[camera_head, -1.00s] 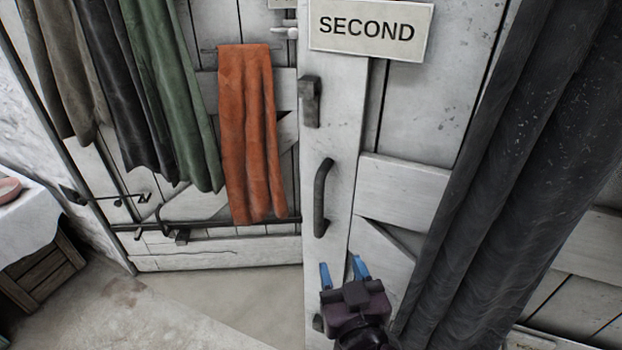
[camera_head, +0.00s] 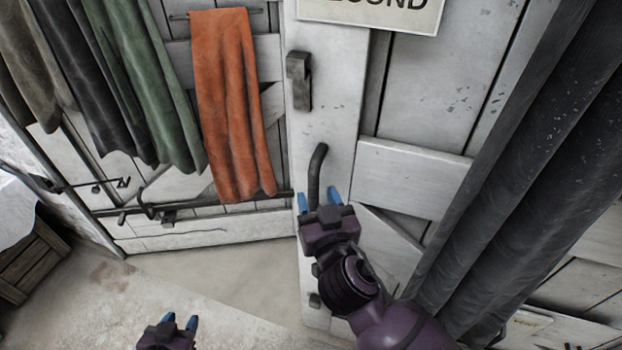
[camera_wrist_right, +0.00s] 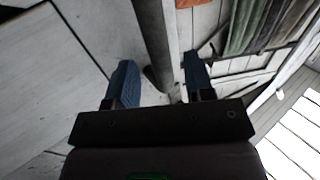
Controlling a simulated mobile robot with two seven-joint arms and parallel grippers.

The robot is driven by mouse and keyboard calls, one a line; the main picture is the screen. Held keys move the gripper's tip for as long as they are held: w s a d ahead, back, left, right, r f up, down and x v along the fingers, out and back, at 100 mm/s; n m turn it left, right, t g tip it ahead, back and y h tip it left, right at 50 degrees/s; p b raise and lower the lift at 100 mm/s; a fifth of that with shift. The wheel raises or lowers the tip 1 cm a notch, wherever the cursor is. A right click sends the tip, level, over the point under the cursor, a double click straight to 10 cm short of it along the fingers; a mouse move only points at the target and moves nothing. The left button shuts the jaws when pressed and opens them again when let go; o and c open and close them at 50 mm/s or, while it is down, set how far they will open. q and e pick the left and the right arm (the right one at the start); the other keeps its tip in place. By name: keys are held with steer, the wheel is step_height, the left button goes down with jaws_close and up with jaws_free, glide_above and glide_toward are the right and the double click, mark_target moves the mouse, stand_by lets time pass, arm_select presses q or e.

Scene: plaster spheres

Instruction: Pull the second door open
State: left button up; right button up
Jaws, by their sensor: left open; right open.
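The second door (camera_head: 415,90) is white, worn planks with a "SECOND" sign (camera_head: 385,8) cut off by the top edge in the head view. Its dark, upright bar handle (camera_head: 316,165) is on the door's left stile. My right gripper (camera_head: 318,199) is open at the handle's lower end, which it partly hides. In the right wrist view, the handle (camera_wrist_right: 153,40) runs between the two blue fingers of my right gripper (camera_wrist_right: 161,80); contact cannot be told. My left gripper (camera_head: 181,322) is open and empty, low over the floor at the bottom edge.
A dark latch block (camera_head: 299,80) sits above the handle. An orange cloth (camera_head: 232,105) and green cloth (camera_head: 150,85) hang at left. A dark curtain (camera_head: 520,170) hangs close on the right. A wooden crate (camera_head: 25,262) stands far left. Floor (camera_head: 215,285) before the door is clear.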

steer(key=shift+x, duration=2.5)
jaws_close()
